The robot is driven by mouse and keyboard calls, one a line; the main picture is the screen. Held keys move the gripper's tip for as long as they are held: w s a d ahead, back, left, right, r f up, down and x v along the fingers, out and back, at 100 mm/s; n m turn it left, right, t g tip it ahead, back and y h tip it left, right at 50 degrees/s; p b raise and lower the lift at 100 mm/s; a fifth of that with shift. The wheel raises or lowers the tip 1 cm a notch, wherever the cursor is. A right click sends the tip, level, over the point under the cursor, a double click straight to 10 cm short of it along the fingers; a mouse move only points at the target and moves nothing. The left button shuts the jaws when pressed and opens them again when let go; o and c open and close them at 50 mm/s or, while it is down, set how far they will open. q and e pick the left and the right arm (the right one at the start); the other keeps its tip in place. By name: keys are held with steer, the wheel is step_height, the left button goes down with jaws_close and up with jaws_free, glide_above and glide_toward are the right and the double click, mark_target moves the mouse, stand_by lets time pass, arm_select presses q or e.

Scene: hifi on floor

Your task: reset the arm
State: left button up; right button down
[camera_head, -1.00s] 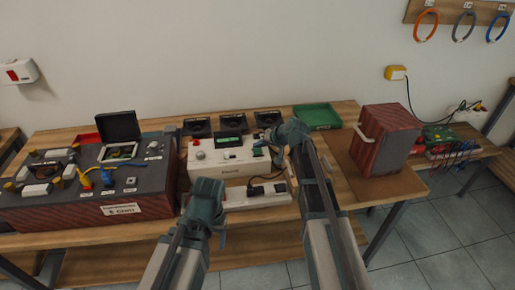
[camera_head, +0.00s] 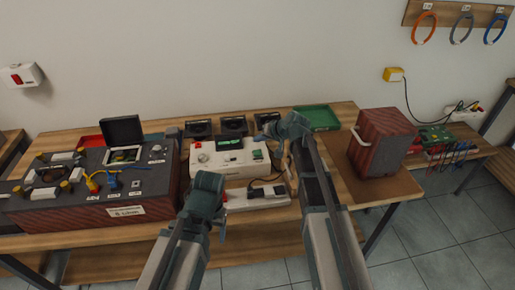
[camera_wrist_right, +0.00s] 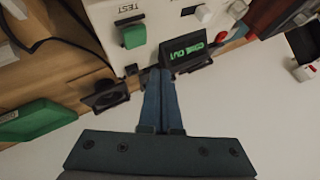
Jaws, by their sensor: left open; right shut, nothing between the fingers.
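My left arm comes up from the bottom in the head view. Its gripper (camera_head: 207,192) is in front of the white tester box (camera_head: 215,162), its fingers hard to make out. My right arm reaches further back. Its gripper (camera_head: 272,131) is over the back right of the tester. In the right wrist view my right gripper (camera_wrist_right: 159,72) is shut and empty. Its fingertips overlap the lower edge of the tester's small display (camera_wrist_right: 190,50), which shows green letters; contact cannot be told. A green button (camera_wrist_right: 133,36) marked TEST shows beside it.
A dark red box (camera_head: 380,145) stands on the right. A power strip (camera_head: 258,195) lies in front of the tester.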

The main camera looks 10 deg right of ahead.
steer(key=shift+r+p, duration=0.4)
steer(key=shift+r, duration=0.4)
steer(key=shift+f, duration=0.1)
steer(key=shift+s+a+f, duration=0.1)
steer(key=shift+s+a, duration=0.1)
steer(key=shift+s, duration=0.05)
steer(key=s+a+f+n+g+h, duration=0.15)
steer(key=s+a, duration=0.25)
steer(key=s, duration=0.4)
steer(key=s+a+f+n+g+h, duration=0.1)
steer(key=s+a+f+n+g, duration=0.2)
steer(key=s, duration=0.5)
steer(key=s+f+n+g+h, duration=0.1)
steer(key=s+f+g+h, duration=0.1)
steer(key=s, duration=1.4)
steer(key=shift+s+a+g+h, duration=0.15)
steer(key=shift+a+g+h, duration=0.15)
steer(key=shift+g+h, duration=0.6)
